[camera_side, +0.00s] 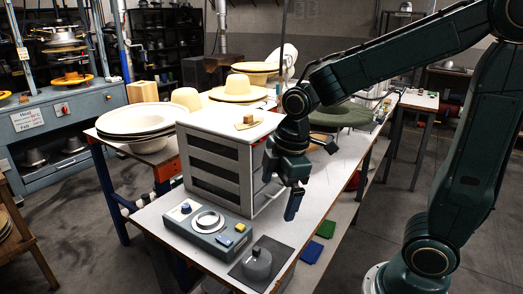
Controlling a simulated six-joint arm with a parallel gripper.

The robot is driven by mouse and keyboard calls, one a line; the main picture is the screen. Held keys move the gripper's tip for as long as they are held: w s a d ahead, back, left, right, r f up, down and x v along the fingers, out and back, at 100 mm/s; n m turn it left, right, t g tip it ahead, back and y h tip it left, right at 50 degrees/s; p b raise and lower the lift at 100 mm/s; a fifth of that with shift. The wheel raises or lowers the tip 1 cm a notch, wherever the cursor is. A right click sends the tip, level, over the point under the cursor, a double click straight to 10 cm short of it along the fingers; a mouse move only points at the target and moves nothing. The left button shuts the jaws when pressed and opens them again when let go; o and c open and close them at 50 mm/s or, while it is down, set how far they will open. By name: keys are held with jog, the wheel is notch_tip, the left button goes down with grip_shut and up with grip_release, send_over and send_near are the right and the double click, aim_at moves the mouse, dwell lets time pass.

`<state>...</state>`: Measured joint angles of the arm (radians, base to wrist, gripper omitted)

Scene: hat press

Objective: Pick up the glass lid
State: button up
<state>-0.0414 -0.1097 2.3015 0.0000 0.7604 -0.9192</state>
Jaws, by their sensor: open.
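A grey, rounded piece with a small knob on top, which looks like the glass lid (257,263), sits on a dark square pad (284,257) at the near corner of the white table. From this view I cannot tell whether it is clear glass or what is under it. My gripper (279,195) points down with its fingers apart and nothing between them. It hangs above and behind the lid, by the right side of the slotted box, well clear of the lid.
A control box (208,228) with a ring, a blue knob and coloured buttons stands left of the lid. The tall slotted box (214,170) stands behind it, a small wooden block (247,122) on top. Stacked white hats (135,120) are further left. Bare table (318,200) lies right.

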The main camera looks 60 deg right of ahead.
aim_at(256, 248)
jog(key=shift+w+a+f+n+g, duration=0.2)
jog(key=shift+w+f+n+g, duration=0.15)
jog(key=shift+w+f+n, duration=1)
jog(key=shift+w+a+f+n+g, duration=0.2)
jog(key=shift+w+f+n+g, duration=0.2)
jog(key=shift+f+n, duration=1.05)
jog(key=shift+w+a+f+n+g, duration=0.3)
jog(key=shift+w+f+n, duration=0.5)
jog(key=shift+f, duration=1.25)
jog(key=shift+w+d, duration=0.1)
jog(key=shift+f, duration=4.3)
jog(key=shift+f, duration=0.15)
jog(key=shift+f, duration=2.45)
jog(key=shift+c, duration=0.2)
jog(key=c, duration=1)
